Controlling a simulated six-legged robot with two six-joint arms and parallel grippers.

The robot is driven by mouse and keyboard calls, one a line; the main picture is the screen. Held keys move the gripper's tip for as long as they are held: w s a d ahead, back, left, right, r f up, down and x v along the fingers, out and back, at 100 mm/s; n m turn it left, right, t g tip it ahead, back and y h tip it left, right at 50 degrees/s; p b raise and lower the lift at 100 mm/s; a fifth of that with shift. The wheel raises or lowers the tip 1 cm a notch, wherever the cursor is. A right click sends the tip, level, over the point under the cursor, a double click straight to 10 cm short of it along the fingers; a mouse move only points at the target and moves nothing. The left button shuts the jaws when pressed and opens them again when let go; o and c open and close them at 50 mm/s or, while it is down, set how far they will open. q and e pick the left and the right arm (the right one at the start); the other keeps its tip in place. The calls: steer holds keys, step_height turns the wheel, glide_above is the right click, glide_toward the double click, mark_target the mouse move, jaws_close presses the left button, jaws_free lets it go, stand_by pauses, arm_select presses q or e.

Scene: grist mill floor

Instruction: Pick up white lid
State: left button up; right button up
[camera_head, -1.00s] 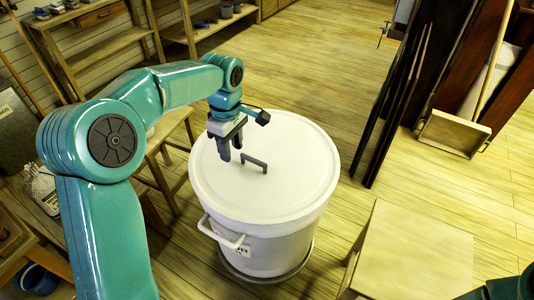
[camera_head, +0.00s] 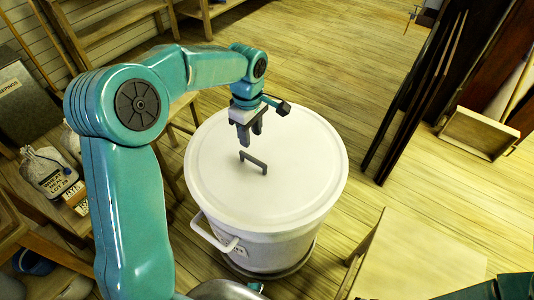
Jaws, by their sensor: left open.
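The white lid (camera_head: 290,185) is round and lies flat on top of a large white bin (camera_head: 275,248) in the middle of the view. A dark grey bar handle (camera_head: 254,162) stands up from the lid. My left gripper (camera_head: 250,140) is open and empty, fingers pointing down, over the lid just behind the handle. I cannot tell the exact gap between fingertips and lid. Part of my right arm (camera_head: 495,290) shows at the bottom right corner; its gripper is out of view.
A wooden table (camera_head: 415,262) stands at the lower right. Dark planks (camera_head: 425,90) and a wooden box tray (camera_head: 480,138) lean at the upper right. Labelled sacks (camera_head: 48,172) sit at the left, with wooden shelving (camera_head: 110,35) behind. The floor (camera_head: 320,60) behind the bin is open.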

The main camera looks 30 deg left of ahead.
mark_target(253, 158)
arm_select(q)
steer(key=f, duration=0.6)
steer(key=shift+s+f, duration=0.1)
steer(key=shift+s, duration=0.15)
steer(key=f, duration=0.5)
steer(key=shift+w+d+f, duration=0.1)
steer(key=shift+w+f, duration=0.15)
steer(key=shift+f, duration=0.1)
steer(key=shift+r, duration=0.1)
jaws_close()
